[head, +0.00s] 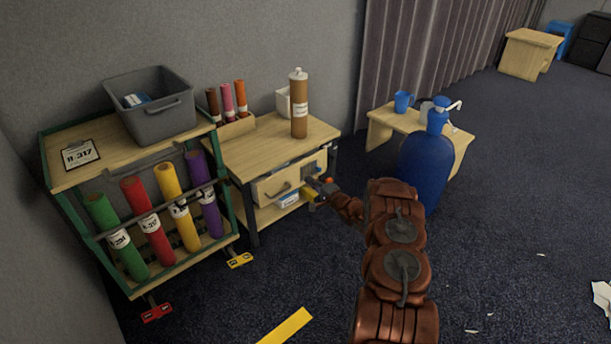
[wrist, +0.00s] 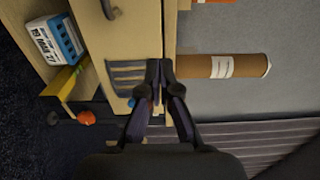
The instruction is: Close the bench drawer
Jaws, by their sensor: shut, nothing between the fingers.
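The wooden bench (head: 262,143) stands against the wall, with a pale drawer (head: 268,190) under its top. The drawer front has a dark handle (head: 282,189) and a grey slatted panel near its right end. It looks close to the bench's front edge; I cannot tell whether a small gap is left. The wrist view shows the drawer front (wrist: 125,45) and its handle (wrist: 109,9) sideways. My gripper (head: 312,182) is shut and empty at the right end of the drawer front, by the slatted panel. In the wrist view its fingertips (wrist: 160,70) are together; contact is unclear.
A brown bottle (head: 299,118) stands on the bench top. A blue and white box (head: 289,200) lies on the shelf below the drawer. A rack (head: 60,178) of coloured rolls is at left. A large blue pump bottle (head: 425,165) stands at right. Floor in front is mostly clear.

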